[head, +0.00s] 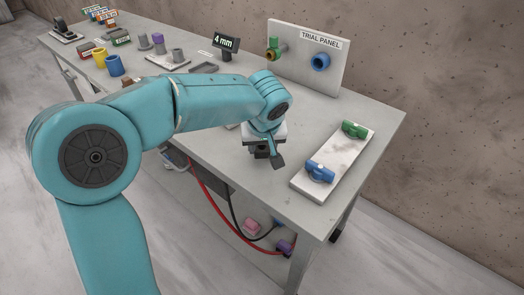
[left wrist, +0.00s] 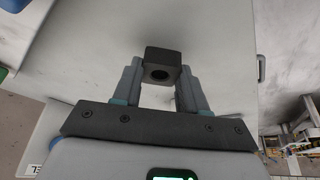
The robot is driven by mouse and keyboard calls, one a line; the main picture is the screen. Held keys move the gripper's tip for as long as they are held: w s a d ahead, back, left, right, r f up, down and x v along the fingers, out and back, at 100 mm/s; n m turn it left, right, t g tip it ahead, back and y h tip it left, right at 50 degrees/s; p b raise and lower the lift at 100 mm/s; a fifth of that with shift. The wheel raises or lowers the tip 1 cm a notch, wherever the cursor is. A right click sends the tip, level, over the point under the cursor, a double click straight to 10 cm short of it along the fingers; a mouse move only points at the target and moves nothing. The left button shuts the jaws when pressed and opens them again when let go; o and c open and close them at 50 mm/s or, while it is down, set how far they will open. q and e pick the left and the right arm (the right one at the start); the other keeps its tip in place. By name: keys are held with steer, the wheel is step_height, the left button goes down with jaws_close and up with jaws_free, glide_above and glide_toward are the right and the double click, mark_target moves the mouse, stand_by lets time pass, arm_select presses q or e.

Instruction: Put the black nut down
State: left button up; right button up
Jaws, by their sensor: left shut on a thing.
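The black nut (left wrist: 163,56) is a dark block with a round hole. In the left wrist view it sits between the two fingertips of my left gripper (left wrist: 161,76), which is shut on it. In the head view my left gripper (head: 266,155) points down over the front part of the grey table (head: 235,172), left of the white slab. My own gripper and wrist largely hide the nut there, and I cannot tell whether it touches the table top. My right gripper is not in view.
A white slab (head: 338,166) with a green valve (head: 354,130) and a blue valve (head: 320,172) lies to the right. The trial panel (head: 306,63) stands behind. Cups and small parts crowd the far left. Bare table shows around my gripper.

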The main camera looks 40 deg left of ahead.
arm_select(q)
steer(key=shift+w+f, duration=0.1)
steer(key=shift+f, duration=0.85)
steer(key=shift+r, duration=0.1)
steer(key=shift+f, duration=0.25)
steer(key=o, duration=1.1)
steer(key=shift+r, duration=0.1)
steer(key=shift+c, duration=0.2)
steer(key=shift+r, duration=0.1)
